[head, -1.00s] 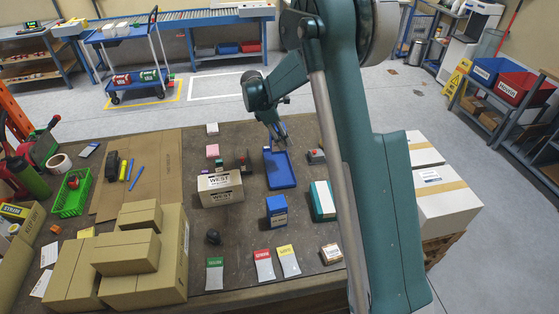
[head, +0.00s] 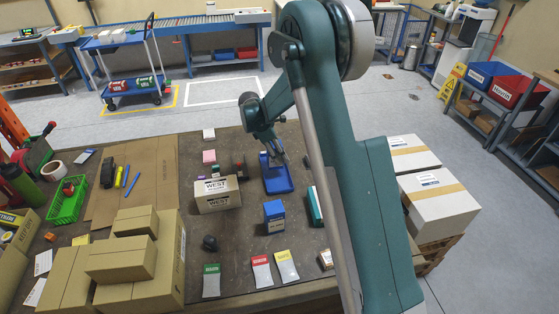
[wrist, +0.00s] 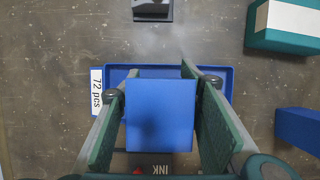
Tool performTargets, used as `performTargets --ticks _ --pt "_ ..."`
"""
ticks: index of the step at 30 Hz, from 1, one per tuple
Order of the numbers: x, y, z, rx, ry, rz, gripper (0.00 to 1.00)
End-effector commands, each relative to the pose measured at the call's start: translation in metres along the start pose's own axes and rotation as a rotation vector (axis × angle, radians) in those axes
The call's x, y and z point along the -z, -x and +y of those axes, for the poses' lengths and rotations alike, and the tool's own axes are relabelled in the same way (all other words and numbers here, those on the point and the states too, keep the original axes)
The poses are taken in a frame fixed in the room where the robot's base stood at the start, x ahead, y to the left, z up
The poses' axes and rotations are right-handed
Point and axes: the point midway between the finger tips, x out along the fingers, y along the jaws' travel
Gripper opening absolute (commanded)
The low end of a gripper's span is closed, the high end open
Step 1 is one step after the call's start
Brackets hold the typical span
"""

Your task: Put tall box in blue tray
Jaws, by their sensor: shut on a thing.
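My gripper (wrist: 157,95) is shut on a tall blue box (wrist: 160,115), with one green-padded finger on each side. In the wrist view, the box covers the middle of the blue tray (wrist: 218,76), whose rim shows behind and beside it. The tray also shows on the table in the head view (head: 279,183), with my gripper (head: 279,158) over its far part. The held box blends with the tray there. I cannot tell whether its hidden underside touches the tray floor.
A second blue box (head: 274,211) stands in front of the tray, and a teal box (wrist: 283,27) with a white top lies nearby. The WEST carton (head: 217,199) is left of the tray. Coloured cards (head: 262,270) and stacked brown boxes (head: 122,262) are nearer the front.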

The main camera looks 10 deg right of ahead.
Motion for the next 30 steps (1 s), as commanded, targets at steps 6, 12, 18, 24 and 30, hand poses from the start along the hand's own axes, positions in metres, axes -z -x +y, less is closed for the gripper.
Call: performTargets --ticks 6,12,18,24,30 --pt "0.009 -0.022 0.000 0.000 0.000 0.000 0.19" --pt "0.012 -0.029 0.000 0.000 0.000 0.000 0.19" --pt "0.012 -0.029 0.000 0.000 0.000 0.000 0.19" --pt "0.013 -0.033 0.000 0.000 0.000 0.000 0.37" --pt "0.013 -0.032 0.000 0.000 0.000 0.000 0.51"
